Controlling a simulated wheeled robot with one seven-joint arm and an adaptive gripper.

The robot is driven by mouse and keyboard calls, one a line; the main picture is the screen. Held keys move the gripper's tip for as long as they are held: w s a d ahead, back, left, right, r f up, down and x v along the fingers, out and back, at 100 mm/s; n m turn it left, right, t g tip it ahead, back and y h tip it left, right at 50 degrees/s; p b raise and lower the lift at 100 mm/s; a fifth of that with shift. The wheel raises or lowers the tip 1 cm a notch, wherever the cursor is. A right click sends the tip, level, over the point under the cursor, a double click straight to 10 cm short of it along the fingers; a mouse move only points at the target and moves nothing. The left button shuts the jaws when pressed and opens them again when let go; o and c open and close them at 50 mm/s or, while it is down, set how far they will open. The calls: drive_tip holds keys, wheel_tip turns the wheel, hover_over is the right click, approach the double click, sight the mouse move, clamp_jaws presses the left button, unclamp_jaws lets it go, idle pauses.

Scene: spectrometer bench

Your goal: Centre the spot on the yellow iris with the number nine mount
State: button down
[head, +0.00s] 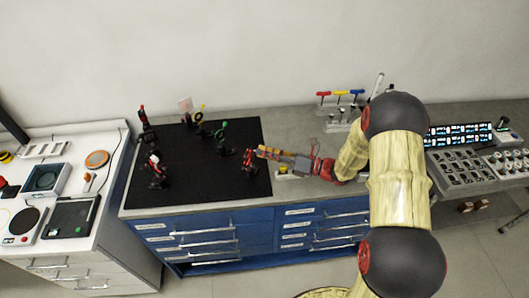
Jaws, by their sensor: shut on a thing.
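My gripper (260,152) reaches left over the right edge of the black breadboard (205,190). It is shut on a small red and black mount (249,160) near that edge. The part it grips is too small to make out, and I cannot read a number on the mount. The yellow iris (199,116), a small yellow ring on a post, stands towards the back of the board. A pale pink card (185,104) stands just behind it. I cannot make out the spot on the iris.
A green ring on a post (221,131) stands right of the yellow iris. Red and black mounts stand at the board's left, one at front (154,163) and one behind (145,122). Coloured-handled tools (340,96) stand at the back. The board's front is bare.

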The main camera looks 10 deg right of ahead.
drive_tip(key=c, duration=1.8)
unclamp_jaws()
drive_tip(key=v, duration=1.2)
drive_tip(key=shift+f, duration=0.1)
